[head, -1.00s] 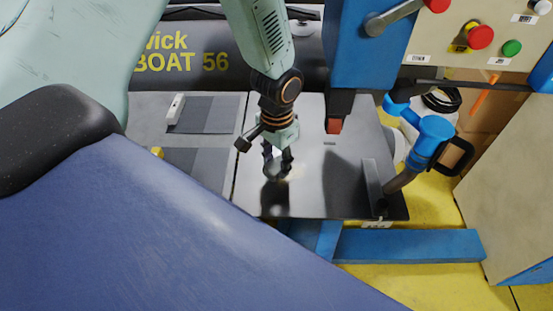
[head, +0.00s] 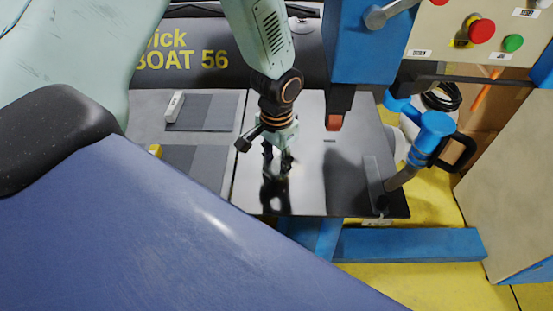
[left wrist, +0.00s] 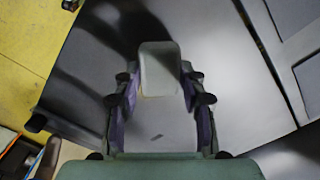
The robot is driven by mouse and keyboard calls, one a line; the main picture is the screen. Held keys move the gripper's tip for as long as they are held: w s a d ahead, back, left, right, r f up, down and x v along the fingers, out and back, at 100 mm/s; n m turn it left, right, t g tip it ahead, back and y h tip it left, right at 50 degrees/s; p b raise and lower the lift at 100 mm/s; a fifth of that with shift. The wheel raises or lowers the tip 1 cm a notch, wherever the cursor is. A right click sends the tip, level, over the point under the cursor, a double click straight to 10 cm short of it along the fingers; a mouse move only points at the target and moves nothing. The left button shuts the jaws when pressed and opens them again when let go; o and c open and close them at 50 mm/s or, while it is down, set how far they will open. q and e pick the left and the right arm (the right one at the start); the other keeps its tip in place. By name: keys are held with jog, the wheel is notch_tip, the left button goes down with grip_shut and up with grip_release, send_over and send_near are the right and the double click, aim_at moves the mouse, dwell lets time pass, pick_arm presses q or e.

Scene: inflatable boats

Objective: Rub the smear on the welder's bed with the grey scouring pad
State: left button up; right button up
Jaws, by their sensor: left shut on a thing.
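The welder's bed (head: 312,188) is a dark, glossy flat plate. My left gripper (head: 276,164) points down at its left-middle part, close above the surface. In the left wrist view the grey scouring pad (left wrist: 160,70) is a pale grey block between the two fingers of my left gripper (left wrist: 160,88), which is shut on it. In the head view the fingers and dark reflections hide the pad, and I cannot tell whether it touches the bed. A small dark mark (left wrist: 157,137) shows on the bed; I cannot tell whether it is the smear. My right gripper is not in view.
Grey sheets (head: 205,112) and a white block (head: 175,106) lie left of the bed. A control panel (head: 470,45) is at upper right.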

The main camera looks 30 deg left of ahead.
pick_arm(q)
jog(key=shift+f+b, duration=0.4)
jog(key=shift+f, duration=0.4)
